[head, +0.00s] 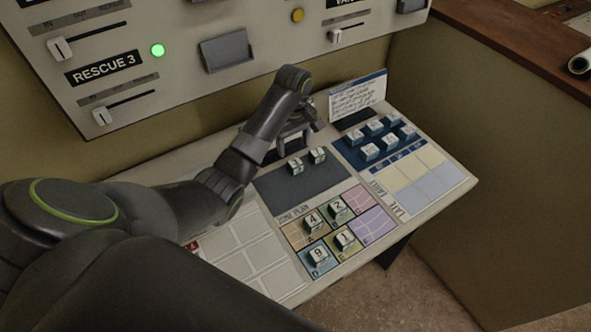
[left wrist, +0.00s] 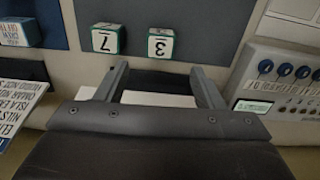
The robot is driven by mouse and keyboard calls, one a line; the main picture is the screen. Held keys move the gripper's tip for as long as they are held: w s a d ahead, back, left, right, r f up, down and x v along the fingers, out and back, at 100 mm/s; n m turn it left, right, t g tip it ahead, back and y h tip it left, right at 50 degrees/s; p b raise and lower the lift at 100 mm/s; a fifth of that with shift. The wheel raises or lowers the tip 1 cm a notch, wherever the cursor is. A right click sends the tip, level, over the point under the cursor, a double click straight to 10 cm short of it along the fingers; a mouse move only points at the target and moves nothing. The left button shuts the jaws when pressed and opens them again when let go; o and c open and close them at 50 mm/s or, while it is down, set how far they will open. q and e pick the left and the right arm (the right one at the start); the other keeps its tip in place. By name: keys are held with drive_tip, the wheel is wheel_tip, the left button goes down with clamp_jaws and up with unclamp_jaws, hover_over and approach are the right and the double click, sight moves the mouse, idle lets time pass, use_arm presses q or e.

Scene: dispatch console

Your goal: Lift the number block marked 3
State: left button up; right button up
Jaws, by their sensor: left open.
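The number block marked 3 (left wrist: 160,44) is white with green edges and stands on the dark grey mat, its digit upside down in the left wrist view. It also shows in the head view (head: 295,166), left of the block marked 7 (head: 318,155). The block marked 7 is beside it in the left wrist view (left wrist: 106,39), with a gap between. My left gripper (left wrist: 162,80) is open and empty. The 3 lies ahead of the opening, roughly centred and apart from the fingers. In the head view my left gripper (head: 291,141) is just behind the blocks. My right gripper is not in view.
Several numbered blocks stand on the coloured plan grid (head: 367,198). Blue-white blocks stand on the blue tray (head: 352,153) at right, below a propped note card (head: 357,96). A knob panel (left wrist: 285,82) is at the wrist view's right. The mat's front (head: 300,190) is clear.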

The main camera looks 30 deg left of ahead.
sight(294, 161)
use_arm(q)
drive_tip(key=shift+f, duration=0.65)
drive_tip(key=shift+a+f, duration=0.1)
drive_tip(key=shift+f, duration=0.55)
drive_tip(key=shift+f+p, duration=0.25)
drive_tip(key=shift+p, duration=0.1)
drive_tip(key=f+p, duration=0.1)
drive_tip(key=f, duration=0.2)
drive_tip(key=shift+s+d+f, duration=0.1)
drive_tip(key=shift+d+f, duration=0.1)
drive_tip(key=shift+f, duration=0.7)
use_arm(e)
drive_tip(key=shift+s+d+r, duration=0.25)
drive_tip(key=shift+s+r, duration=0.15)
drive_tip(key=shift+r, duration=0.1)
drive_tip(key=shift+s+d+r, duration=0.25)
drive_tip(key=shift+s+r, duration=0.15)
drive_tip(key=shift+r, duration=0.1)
use_arm(q)
drive_tip(key=c, duration=1)
drive_tip(key=shift+c, duration=0.3)
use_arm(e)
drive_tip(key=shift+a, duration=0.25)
